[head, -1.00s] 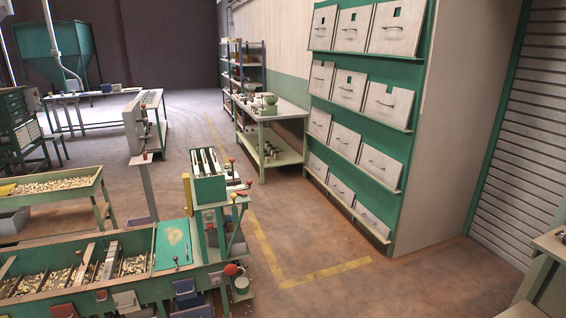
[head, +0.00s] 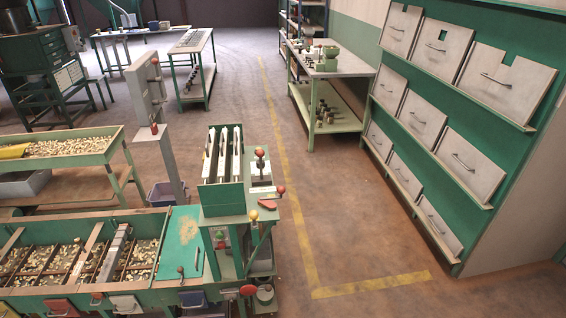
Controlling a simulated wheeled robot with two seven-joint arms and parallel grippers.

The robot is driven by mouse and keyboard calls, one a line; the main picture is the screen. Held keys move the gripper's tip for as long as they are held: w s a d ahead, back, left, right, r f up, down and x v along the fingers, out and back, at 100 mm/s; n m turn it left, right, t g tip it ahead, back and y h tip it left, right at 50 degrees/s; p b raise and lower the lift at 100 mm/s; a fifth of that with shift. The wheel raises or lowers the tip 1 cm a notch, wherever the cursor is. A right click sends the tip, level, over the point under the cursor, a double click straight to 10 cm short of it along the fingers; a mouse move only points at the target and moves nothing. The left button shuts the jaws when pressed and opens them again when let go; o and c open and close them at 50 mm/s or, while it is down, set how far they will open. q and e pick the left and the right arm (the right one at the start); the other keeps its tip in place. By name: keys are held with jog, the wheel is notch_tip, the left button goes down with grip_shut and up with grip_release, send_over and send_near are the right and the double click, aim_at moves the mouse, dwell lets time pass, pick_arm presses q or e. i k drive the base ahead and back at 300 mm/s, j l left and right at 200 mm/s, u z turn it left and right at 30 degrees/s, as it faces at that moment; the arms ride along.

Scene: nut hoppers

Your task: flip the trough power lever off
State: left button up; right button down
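The long green trough (head: 150,291) of nuts runs along the lower left, split by dividers. A large red knob (head: 248,290) sits at its right end, beside a small grey cup. A small lever with a dark ball (head: 180,270) stands near the green plate on the trough. Other red-tipped handles show on the green machine (head: 222,194) behind and on a grey post (head: 154,129). I cannot tell which of these is the trough power lever, or its position. Neither of my grippers is in view.
A second nut tray (head: 60,137) stands behind the trough at left. A bin cabinet (head: 455,95) fills the right side. A workbench (head: 335,68) stands at the back. The floor between the machine and the cabinet is clear, with a yellow line (head: 372,284).

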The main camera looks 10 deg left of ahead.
aim_at(266, 202)
jog(key=i+l+u, duration=0.2)
jog(key=i, duration=0.15)
jog(key=i+u, duration=0.2)
jog(key=i, duration=0.2)
jog(key=i+l+u, duration=0.2)
jog(key=i, duration=0.15)
